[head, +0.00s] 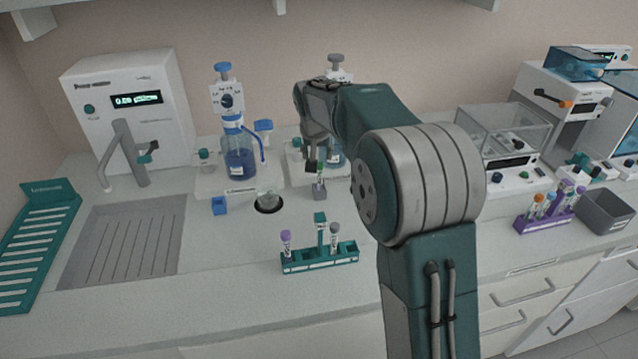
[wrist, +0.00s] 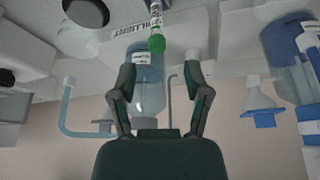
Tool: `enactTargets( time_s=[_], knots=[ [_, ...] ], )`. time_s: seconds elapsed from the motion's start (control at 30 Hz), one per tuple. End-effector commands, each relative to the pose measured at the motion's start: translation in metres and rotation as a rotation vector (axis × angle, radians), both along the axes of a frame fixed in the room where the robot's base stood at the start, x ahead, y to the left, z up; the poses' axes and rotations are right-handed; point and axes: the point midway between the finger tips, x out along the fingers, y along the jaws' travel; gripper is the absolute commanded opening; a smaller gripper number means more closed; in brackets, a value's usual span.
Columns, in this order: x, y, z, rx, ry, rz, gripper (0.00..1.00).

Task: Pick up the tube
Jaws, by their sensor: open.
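My gripper (head: 313,160) hangs above the counter in front of the back-wall dispensers. In the wrist view my gripper (wrist: 160,72) is open, with its two dark fingers apart and nothing between them. A tube with a green cap and a white label (wrist: 156,24) shows at the top of the wrist view, just beyond the fingertips and roughly centred between them. In the head view a small tube (head: 319,187) appears just below my fingers, its cap mostly hidden by them. I cannot tell whether the fingers touch it.
A teal rack (head: 300,265) with purple-capped (head: 286,240) and grey-capped (head: 334,236) tubes stands in front. A blue-liquid bottle (head: 238,160) stands left of my gripper. A purple rack (head: 540,218) is at the right.

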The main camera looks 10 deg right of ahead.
Motion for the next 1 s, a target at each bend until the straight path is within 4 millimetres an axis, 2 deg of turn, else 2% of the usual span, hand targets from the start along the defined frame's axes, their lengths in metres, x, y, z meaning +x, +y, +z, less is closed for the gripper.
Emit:
enactTargets(
  time_s=[0.1,0.37,0.6,0.83,0.87,0.9,1.0],
  knots=[
    [0.007,-0.002,-0.02,0.0,0.003,0.0,0.62],
    [0.016,-0.006,-0.042,0.0,0.001,0.0,0.62],
    [0.029,-0.011,-0.074,0.001,0.001,-0.001,0.62],
    [0.031,-0.011,-0.077,0.001,-0.001,0.0,0.62],
    [0.031,-0.011,-0.077,0.001,-0.001,0.0,0.58],
    [0.031,-0.011,-0.077,0.001,-0.001,0.0,0.4],
    [0.03,-0.011,-0.077,0.001,-0.001,0.0,0.03]
  ],
)
